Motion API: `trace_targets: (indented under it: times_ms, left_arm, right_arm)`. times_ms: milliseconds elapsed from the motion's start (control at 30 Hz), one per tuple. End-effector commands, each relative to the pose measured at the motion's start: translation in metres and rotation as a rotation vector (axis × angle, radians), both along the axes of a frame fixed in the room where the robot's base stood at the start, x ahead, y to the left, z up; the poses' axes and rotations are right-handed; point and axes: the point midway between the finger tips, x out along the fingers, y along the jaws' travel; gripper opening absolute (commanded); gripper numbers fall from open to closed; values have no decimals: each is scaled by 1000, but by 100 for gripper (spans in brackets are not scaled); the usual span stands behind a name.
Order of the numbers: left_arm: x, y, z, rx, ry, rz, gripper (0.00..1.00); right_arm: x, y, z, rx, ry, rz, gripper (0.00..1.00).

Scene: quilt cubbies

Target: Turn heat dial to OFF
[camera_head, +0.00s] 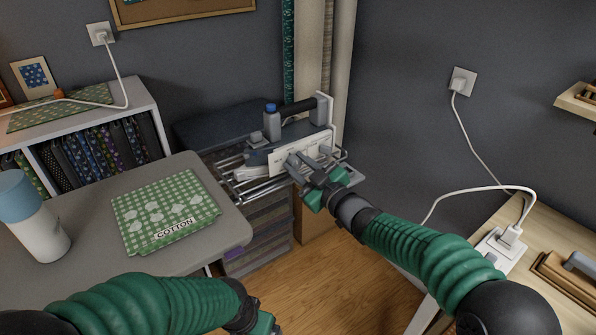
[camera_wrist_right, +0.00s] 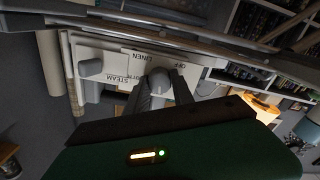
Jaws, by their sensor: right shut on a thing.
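The heat dial (camera_wrist_right: 159,82) is a round grey knob on a white panel (camera_wrist_right: 118,62) in the right wrist view. The panel carries the words LINEN, OFF and STEAM, upside down or sideways. My right gripper (camera_wrist_right: 160,88) is shut on the dial, a finger on each side. Where the dial points is hard to tell. In the head view my right gripper (camera_head: 308,166) is at the front of the white panel (camera_head: 290,151), hiding the dial. My left gripper (camera_head: 264,324) is partly cut off at the bottom edge; its fingers do not show clearly.
A second grey knob (camera_wrist_right: 90,67) sits on the panel. A grey table (camera_head: 80,215) holds a green checked cloth (camera_head: 165,212) and a blue-topped white cylinder (camera_head: 38,225).

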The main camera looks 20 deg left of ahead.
Motion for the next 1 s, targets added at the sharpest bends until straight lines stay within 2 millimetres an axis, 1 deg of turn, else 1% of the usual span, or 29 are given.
trace_targets:
  times_ms: [33, 1000]
  left_arm:
    - [0, 0, -8, 0, 0, 0, 88]
    - [0, 0, -84, 0, 0, 0, 88]
  right_arm:
    - [0, 0, -9, -34, -28, 0, 0]
    - [-1, 1, -13, -601, -753, 4, 0]
